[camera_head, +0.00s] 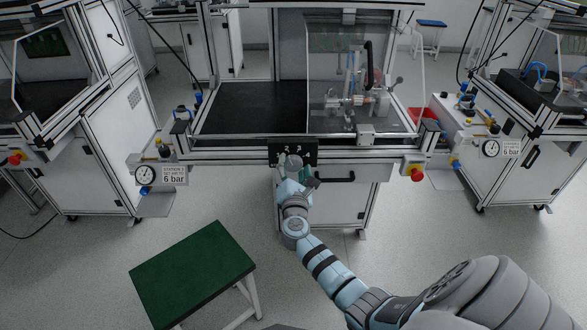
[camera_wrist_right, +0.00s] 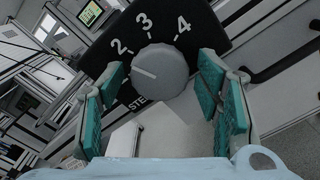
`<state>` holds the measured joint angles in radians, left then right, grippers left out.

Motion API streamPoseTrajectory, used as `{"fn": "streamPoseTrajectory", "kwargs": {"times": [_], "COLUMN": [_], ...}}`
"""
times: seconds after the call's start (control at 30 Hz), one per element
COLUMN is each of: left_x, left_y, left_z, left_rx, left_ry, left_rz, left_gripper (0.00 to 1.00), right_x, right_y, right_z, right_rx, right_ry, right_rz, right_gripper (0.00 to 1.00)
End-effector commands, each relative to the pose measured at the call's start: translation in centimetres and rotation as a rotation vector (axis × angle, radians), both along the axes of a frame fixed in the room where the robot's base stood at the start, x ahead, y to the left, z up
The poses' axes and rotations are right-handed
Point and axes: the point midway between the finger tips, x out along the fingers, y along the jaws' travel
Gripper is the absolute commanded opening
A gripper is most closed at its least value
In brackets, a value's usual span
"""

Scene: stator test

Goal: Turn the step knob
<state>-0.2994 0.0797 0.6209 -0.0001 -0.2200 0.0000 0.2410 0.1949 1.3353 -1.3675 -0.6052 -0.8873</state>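The step knob (camera_wrist_right: 160,72) is a grey round knob on a black panel (camera_wrist_right: 204,28) marked 2, 3 and 4, with "STE..." partly hidden below. Its white line points left, a little below the 2. My right gripper (camera_wrist_right: 161,78) is open, with its teal finger pads on either side of the knob; I see gaps beside the knob, and no grip on it. In the head view, the black panel (camera_head: 311,148) is on the front of the middle station, and my right gripper (camera_head: 290,163) is in front of it, largely hiding the knob. My left gripper is not in view.
The middle station has a dark worktop (camera_head: 250,105), a clear guard, a drawer handle (camera_head: 336,179) right of my gripper, and a red stop button (camera_head: 416,172). A pressure gauge (camera_head: 146,175) is at left. A green-topped stool (camera_head: 193,270) stands on the floor.

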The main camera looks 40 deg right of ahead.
Motion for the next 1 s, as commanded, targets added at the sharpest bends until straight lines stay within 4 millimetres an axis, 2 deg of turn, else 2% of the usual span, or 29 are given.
{"fn": "streamPoseTrajectory", "kwargs": {"times": [0.03, 0.2, 0.57, 1.0], "left_x": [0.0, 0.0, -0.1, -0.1], "left_y": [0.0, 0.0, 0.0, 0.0], "left_z": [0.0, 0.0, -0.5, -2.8], "left_rx": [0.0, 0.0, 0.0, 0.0], "left_ry": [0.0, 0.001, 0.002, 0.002], "left_rz": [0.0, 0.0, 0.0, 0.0], "left_gripper": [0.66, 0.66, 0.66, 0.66], "right_x": [0.0, 0.0, 0.0, 0.0], "right_y": [0.0, 0.0, 0.0, 0.0], "right_z": [0.0, 0.0, -0.1, -0.4], "right_rx": [0.0, 0.0, 0.041, 0.286], "right_ry": [0.0, 0.0, -0.031, -0.218], "right_rz": [0.0, 0.0, 0.0, 0.001], "right_gripper": [0.45, 0.18, 0.18, 0.18]}}
